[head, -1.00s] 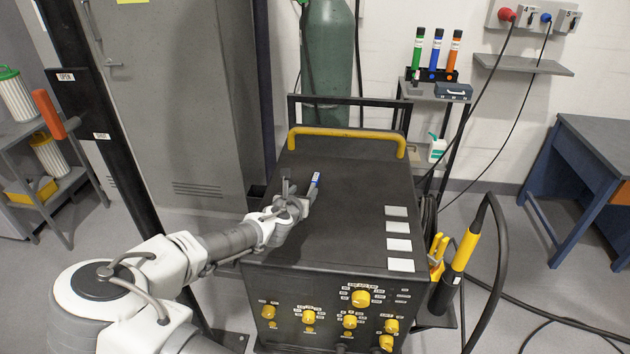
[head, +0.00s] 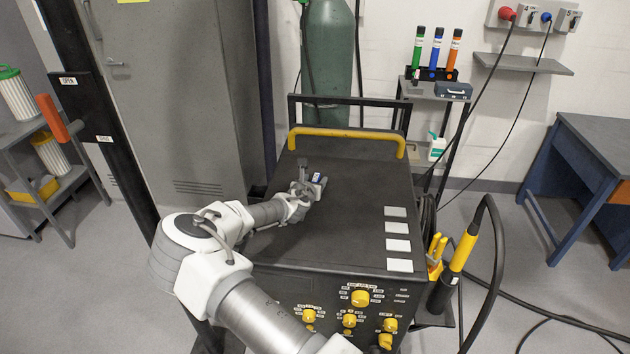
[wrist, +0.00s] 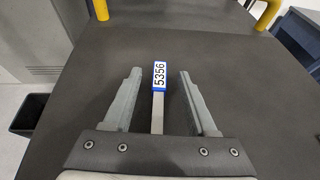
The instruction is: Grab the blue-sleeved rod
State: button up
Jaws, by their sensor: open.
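The blue-sleeved rod (wrist: 159,89) is a pale grey bar with a blue sleeve at its far end and a white label reading 5356. In the wrist view it lies between my gripper's fingers (wrist: 160,73), pointing away from the palm, with a gap to each finger. My gripper is open and not closed on it. In the head view the blue sleeve (head: 316,178) shows at the tip of my gripper (head: 311,182), over the dark top of the machine (head: 350,225). The rod's near end is partly hidden there.
A yellow handle bar (head: 347,134) crosses the machine's back edge. White plates (head: 397,245) lie on its right side. A green gas cylinder (head: 329,60) stands behind. A rack (head: 432,75) holds green, blue and orange tubes. The machine top around my gripper is otherwise clear.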

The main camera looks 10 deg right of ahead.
jog(key=shift+w+f, duration=0.1)
jog(key=shift+w, duration=0.05)
grip_shut()
dwell(0.5)
